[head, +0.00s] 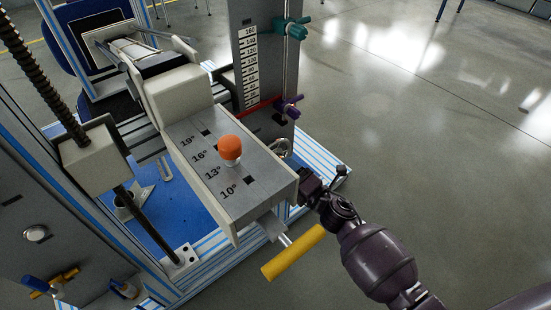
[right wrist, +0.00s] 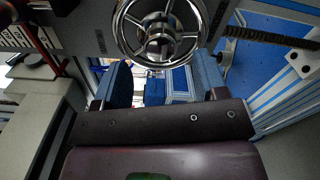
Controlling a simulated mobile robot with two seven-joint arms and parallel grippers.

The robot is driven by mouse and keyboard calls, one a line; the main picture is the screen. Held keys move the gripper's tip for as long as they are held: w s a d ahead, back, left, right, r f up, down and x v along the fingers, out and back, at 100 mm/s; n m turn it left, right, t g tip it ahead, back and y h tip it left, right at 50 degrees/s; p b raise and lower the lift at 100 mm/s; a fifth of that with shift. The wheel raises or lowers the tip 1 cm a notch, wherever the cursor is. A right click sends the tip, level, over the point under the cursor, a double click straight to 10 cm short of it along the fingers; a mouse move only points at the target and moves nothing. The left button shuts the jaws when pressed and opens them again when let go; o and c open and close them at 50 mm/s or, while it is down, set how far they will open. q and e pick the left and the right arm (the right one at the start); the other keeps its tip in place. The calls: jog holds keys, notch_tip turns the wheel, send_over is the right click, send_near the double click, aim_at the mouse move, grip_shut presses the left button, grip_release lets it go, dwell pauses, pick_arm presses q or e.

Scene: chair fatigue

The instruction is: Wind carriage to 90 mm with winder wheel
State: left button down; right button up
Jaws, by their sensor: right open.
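The winder wheel (head: 281,148) is a small chrome handwheel low on the grey column. It also shows large at the top of the right wrist view (right wrist: 160,30), with spokes and a round hub. My right gripper (head: 312,188) is beside the angle block, its fingertips hidden in the head view. In the right wrist view my blue-padded fingers (right wrist: 160,82) are apart and empty, just below the wheel's rim in the picture. A number scale (head: 250,65) runs up the column, with a red pointer (head: 262,104) near its lower end. I cannot tell the exact reading. My left gripper is out of view.
The angle block (head: 262,192), with an orange knob (head: 230,149) and yellow handle (head: 293,252), stands close to my right gripper. Teal (head: 292,28) and purple (head: 290,106) clamps sit on a rod by the scale. The floor at right is clear.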

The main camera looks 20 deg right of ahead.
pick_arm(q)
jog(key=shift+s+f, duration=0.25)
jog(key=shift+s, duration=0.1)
pick_arm(e)
jog(key=shift+n, duration=0.5)
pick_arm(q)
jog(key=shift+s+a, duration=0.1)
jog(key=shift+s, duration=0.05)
pick_arm(e)
jog(key=shift+w, duration=0.1)
